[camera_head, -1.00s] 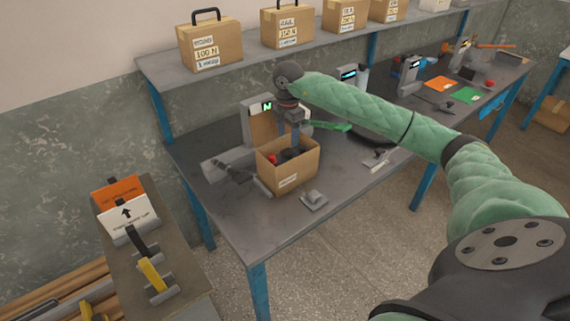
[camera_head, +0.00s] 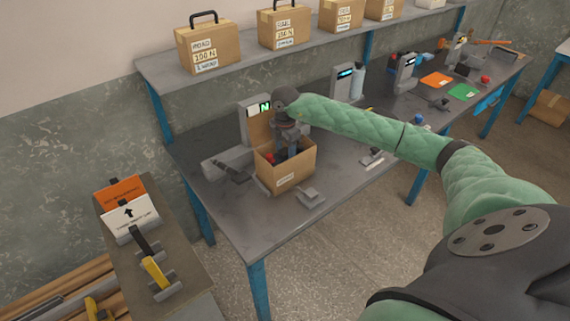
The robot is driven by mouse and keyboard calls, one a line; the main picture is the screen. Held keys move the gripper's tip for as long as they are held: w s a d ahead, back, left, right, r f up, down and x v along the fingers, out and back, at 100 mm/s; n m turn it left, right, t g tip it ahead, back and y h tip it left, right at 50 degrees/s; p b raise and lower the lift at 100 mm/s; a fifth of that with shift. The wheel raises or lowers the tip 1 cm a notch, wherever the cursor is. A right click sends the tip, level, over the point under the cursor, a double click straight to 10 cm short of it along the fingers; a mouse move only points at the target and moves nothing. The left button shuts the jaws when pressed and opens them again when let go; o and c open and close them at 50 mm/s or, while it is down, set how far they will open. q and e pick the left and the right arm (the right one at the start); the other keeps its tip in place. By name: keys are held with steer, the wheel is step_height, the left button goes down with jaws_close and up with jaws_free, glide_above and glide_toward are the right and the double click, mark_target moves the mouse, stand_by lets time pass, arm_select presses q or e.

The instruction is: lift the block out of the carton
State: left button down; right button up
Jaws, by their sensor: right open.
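An open cardboard carton (camera_head: 287,180) with a label on its front stands on the grey workbench. My right gripper (camera_head: 284,155) points down into the carton from above, open, with its fingertips inside or at the level of the rim. A small patch of red shows inside the carton to the left of the gripper. I cannot make out the block clearly; the carton walls and my gripper hide most of the inside. My left gripper is not in view.
The workbench (camera_head: 240,222) holds a grey device with a lit green display (camera_head: 252,121) behind the carton. A small grey fixture (camera_head: 310,198) sits in front of it. Boxes with handles (camera_head: 210,47) stand on the shelf above. A side stand (camera_head: 185,272) is at lower left.

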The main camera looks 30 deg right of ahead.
jaws_close()
stand_by(1.4)
steer(key=shift+w+r, duration=0.1)
